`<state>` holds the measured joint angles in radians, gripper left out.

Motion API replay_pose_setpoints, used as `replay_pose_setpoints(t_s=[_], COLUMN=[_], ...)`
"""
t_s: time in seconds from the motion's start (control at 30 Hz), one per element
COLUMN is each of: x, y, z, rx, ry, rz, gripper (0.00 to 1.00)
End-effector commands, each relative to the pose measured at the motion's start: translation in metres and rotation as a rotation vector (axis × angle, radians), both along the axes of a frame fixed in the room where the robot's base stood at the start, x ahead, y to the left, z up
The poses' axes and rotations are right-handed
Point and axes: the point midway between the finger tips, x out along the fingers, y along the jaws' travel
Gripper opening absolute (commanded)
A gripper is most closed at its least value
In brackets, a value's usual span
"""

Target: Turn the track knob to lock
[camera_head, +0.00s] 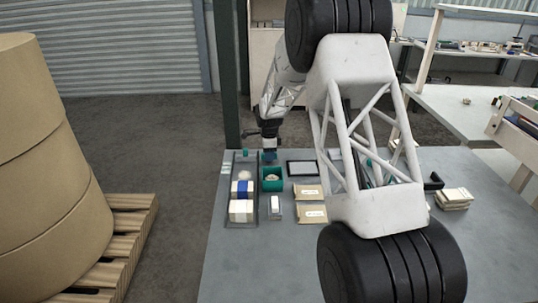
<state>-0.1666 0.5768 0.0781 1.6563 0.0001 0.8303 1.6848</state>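A dark narrow track (231,174) lies along the left side of the grey table. It carries a pale round piece, a white block with a blue band and another white block. A small teal upright piece (245,153) at the far end of the track looks like the knob; its turned position is too small to tell. My gripper (269,157) points down just right of this piece, apart from it in the picture, above or behind a teal bin. Its fingers are too small to tell open from shut, and I cannot tell whether they hold anything.
The teal bin (272,187) holds something pale. A small white item (275,205), brown packets (311,213), a dark-framed panel (302,168) and a stack of pale slabs (453,198) lie on the table (255,265). My arm hides its middle. The front left is clear.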

Motion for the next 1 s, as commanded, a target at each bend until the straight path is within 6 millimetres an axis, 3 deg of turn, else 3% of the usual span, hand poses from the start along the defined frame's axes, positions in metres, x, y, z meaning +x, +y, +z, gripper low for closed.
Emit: replay_pose_setpoints(t_s=[0.03, 0.2, 0.63, 1.0], x=[0.0, 0.0, 0.0, 0.0003], y=[0.0, 0.0, 0.0, 0.0], z=[0.0, 0.0, -0.0003, 0.0002], rx=[0.0, 0.0, 0.0, 0.0], ry=[0.0, 0.0, 0.0, -0.001], rz=[0.0, 0.0, 0.06, 0.302], gripper=[0.22, 0.0, 0.0, 0.0])
